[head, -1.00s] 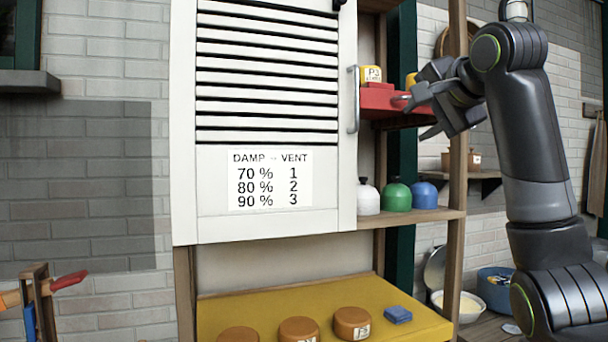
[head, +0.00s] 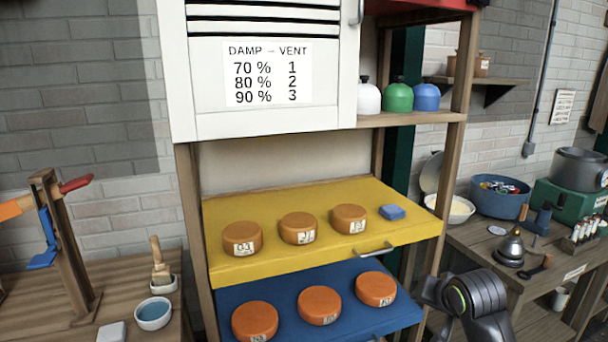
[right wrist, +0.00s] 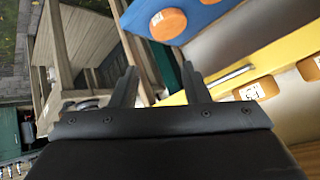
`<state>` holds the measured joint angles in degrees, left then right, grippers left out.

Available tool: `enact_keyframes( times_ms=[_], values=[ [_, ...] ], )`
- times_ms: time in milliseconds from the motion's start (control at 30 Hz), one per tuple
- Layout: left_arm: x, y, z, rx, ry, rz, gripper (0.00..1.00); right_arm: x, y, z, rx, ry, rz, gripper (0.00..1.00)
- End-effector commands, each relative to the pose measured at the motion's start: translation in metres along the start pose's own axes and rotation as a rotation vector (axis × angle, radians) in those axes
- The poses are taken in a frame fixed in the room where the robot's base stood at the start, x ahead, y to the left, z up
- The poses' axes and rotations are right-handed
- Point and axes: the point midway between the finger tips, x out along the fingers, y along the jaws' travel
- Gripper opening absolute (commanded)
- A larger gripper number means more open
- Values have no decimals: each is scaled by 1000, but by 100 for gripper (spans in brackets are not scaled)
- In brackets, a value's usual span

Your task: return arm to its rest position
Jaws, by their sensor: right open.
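My right arm (head: 468,300) shows at the bottom right of the head view, low in front of the shelf and beside the blue drawer's right end. Its fingertips are hidden in that view. In the right wrist view my right gripper (right wrist: 160,82) has its two dark fingers apart, with nothing between them. The yellow drawer (right wrist: 292,62) and the blue drawer (right wrist: 205,18) lie beyond the fingers there. My left gripper is not in view.
The yellow drawer (head: 300,262) and blue drawer (head: 232,298) stick out, each bearing orange cheeses. A white louvred door (head: 205,122) hangs above. A bench (head: 455,240) with bowls, a bell and a pot stands at right. A left bench (head: 100,275) holds a brush and dish.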

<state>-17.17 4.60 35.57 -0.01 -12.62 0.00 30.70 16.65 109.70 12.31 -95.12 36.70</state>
Motion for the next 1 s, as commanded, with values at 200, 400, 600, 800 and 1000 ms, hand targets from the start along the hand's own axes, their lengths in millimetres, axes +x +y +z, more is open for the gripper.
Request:
enact_keyframes(
  times_ms=[200, 400, 600, 800, 1000],
  values=[
    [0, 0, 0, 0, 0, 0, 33, 7, 62, 104, -114, -94, 68, 42],
    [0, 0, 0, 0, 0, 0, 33, -10, 112, 189, -212, -177, 122, 42],
    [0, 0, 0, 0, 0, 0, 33, -47, 156, 264, -304, -265, 173, 42],
    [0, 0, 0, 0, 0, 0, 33, -85, 184, 313, -374, -333, 212, 42],
    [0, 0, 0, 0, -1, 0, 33, -119, 202, 345, -425, -388, 241, 42]
  ],
)
